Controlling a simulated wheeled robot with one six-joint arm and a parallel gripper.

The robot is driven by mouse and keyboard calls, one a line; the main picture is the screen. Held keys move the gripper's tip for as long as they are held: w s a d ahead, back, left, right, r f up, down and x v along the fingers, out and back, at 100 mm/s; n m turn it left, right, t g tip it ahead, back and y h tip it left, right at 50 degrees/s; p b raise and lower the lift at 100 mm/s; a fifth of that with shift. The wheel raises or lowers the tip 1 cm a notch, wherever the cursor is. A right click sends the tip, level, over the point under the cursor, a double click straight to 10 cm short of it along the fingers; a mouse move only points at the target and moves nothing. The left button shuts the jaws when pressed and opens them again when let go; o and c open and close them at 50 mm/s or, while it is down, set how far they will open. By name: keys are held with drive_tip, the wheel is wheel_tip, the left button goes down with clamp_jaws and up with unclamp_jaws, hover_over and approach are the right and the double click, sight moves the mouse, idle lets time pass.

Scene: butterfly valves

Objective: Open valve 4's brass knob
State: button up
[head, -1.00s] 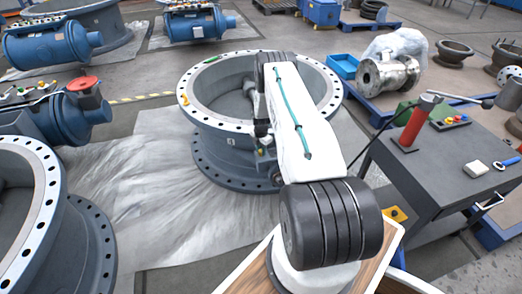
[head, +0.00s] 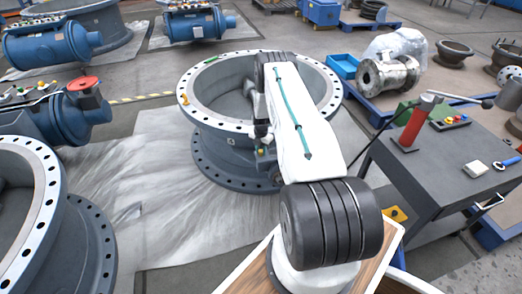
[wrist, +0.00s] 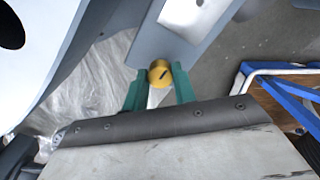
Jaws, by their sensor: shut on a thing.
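The large grey flanged valve body (head: 215,130) stands in the middle of the head view, with a small number plate on its side that is too small to read. The round brass knob (wrist: 160,73) shows in the wrist view with a dark slot mark across its face. My gripper (wrist: 158,80) has its green fingers on either side of the knob and is shut on it. In the head view my arm reaches over the valve's right side and hides most of my gripper.
A dark grey workbench (head: 440,165) with a red cylinder (head: 412,125) stands to the right. Another flanged valve (head: 30,215) is at the left, and a blue actuator (head: 65,115) sits behind it. Plastic sheeting (head: 150,190) covers the floor between the valves.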

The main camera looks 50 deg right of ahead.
sight(261, 150)
drive_tip(key=o, duration=1)
drive_tip(key=shift+r, duration=0.1)
wheel_tip(261, 150, up, 8)
drive_tip(key=shift+f, duration=0.2)
